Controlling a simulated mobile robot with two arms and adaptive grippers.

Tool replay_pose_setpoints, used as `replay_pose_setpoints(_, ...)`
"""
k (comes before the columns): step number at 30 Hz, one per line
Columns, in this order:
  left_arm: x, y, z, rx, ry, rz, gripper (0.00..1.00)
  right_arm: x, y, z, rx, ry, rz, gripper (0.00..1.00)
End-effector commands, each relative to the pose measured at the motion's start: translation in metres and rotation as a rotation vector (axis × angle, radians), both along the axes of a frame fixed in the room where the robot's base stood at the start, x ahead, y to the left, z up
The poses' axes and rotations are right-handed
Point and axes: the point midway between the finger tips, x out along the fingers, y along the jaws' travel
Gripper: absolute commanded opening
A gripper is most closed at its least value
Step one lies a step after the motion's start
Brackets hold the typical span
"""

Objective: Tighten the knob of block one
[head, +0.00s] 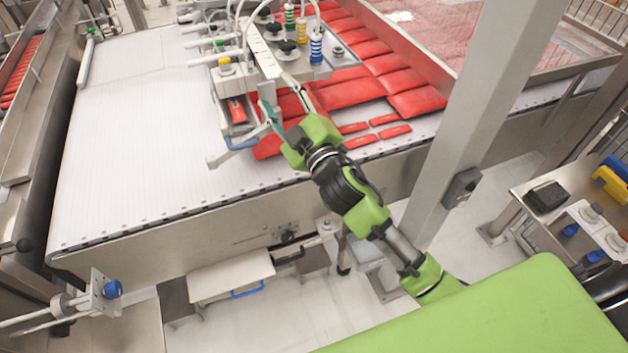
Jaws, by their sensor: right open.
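A pale metal picker block (262,60) with several black knobs stands over the conveyor at the top centre. One black knob (287,47) is on its near part, another black knob (275,28) behind it. No label shows which is block one. My right gripper (277,91) is open, its fingers spread just in front of the block's near end. Nothing shows between the fingers. I cannot tell whether a finger touches the block. My left gripper is out of view.
Red packs (412,92) lie on the white conveyor (130,150), whose left part is bare. Striped spring posts (316,46) and hoses crowd the block. A grey post (490,110) stands right of my arm. A side table (550,195) is at the right.

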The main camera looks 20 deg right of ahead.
Motion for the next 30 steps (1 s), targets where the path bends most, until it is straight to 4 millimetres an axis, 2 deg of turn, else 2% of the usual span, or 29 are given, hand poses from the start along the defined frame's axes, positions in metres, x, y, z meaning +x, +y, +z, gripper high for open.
replay_pose_setpoints(3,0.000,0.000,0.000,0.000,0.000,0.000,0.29,-0.004,-0.009,-0.024,0.033,0.067,-0.029,0.45)
replay_pose_setpoints(15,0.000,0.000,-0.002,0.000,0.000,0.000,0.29,-0.021,-0.031,-0.098,0.114,0.264,-0.106,0.45)
replay_pose_setpoints(30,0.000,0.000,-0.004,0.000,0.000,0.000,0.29,-0.051,-0.049,-0.192,0.187,0.492,-0.183,0.45)
